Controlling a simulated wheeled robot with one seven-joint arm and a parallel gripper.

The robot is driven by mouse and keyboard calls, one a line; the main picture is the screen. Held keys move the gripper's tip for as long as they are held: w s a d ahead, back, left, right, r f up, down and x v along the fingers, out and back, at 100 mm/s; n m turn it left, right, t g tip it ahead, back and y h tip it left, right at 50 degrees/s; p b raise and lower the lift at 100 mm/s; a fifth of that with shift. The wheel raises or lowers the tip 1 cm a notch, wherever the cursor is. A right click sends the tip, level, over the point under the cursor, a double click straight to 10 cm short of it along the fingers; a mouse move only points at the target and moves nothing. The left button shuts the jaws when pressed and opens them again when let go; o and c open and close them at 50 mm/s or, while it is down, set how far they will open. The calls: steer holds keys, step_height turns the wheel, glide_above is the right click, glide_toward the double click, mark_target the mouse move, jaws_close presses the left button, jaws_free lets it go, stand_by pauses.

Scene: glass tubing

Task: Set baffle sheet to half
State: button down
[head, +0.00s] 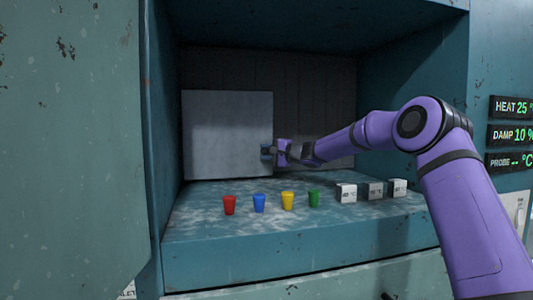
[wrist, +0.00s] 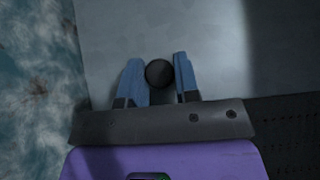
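The baffle sheet (head: 225,130) is a flat pale grey panel upright at the back of the chamber, covering about the left half of the back wall. It also fills the top middle of the wrist view (wrist: 210,30). A round black knob (wrist: 158,73) stands on it. My gripper (head: 266,152) is at the sheet's right edge. In the wrist view the two blue fingers of my gripper (wrist: 158,62) lie close on either side of the knob. Whether both fingers press on it I cannot tell.
Red (head: 230,204), blue (head: 260,202), yellow (head: 288,200) and green (head: 314,197) cups line the chamber floor, with white labelled blocks (head: 346,193) to their right. A dark slatted back wall (head: 315,110) shows right of the sheet. An open door (head: 70,150) stands left.

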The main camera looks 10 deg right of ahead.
steer(key=d, duration=1.9)
steer(key=shift+d, duration=0.1)
steer(key=c, duration=0.9)
jaws_free()
steer(key=shift+o, duration=0.2)
steer(key=shift+s, duration=0.1)
steer(key=v, duration=1)
steer(key=shift+s+d, duration=0.2)
steer(key=shift+d, duration=0.05)
